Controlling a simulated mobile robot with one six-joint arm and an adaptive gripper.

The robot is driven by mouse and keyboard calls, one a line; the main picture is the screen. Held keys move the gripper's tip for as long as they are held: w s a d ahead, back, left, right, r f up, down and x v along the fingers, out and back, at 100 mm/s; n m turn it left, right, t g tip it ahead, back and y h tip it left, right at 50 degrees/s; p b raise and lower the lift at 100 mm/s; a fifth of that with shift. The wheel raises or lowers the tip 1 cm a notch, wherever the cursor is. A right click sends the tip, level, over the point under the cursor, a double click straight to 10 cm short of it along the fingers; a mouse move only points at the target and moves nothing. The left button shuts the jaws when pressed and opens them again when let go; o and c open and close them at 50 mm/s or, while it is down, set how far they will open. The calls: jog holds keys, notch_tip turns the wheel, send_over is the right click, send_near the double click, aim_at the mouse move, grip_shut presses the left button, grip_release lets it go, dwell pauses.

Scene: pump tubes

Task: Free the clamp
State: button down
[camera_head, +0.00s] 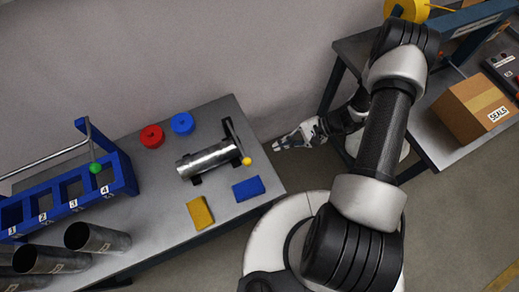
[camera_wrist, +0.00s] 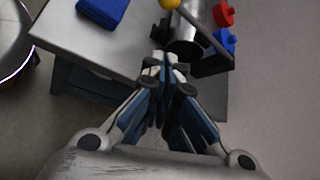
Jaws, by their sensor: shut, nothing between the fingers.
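A grey metal tube (camera_head: 208,160) lies in a dark cradle on the table, and its near end shows in the wrist view (camera_wrist: 186,47). The clamp's dark bar (camera_head: 234,136) lies across the tube's right end, with a yellow ball knob (camera_head: 247,161) at its end. The knob also shows at the top of the wrist view (camera_wrist: 170,4). My gripper (camera_head: 277,146) is shut and empty, to the right of the knob and apart from it, beyond the table's right edge. In the wrist view its closed fingertips (camera_wrist: 166,60) appear just below the tube end.
Blue (camera_head: 249,188) and yellow (camera_head: 200,212) blocks and red (camera_head: 152,136) and blue (camera_head: 182,123) round pieces surround the tube on the table (camera_head: 150,205). A blue numbered rack (camera_head: 122,173) with a green-knobbed lever stands left, near several dark tubes (camera_head: 97,238). A cardboard box (camera_head: 476,106) sits right.

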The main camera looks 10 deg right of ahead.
jog(key=shift+f+m, duration=0.3)
jog(key=shift+f, duration=0.45)
jog(key=shift+s, duration=0.1)
jog(key=b+x, duration=0.2)
jog(key=x, duration=0.7)
jog(key=shift+a+f, duration=0.15)
jog(key=shift+a, duration=0.4)
jog(key=shift+s+a+r, duration=0.1)
jog(key=shift+s+r, duration=0.35)
jog(key=shift+r, duration=0.35)
jog(key=shift+s+a+r, duration=0.15)
jog(key=shift+s+r, duration=0.3)
jog(key=shift+r, duration=0.35)
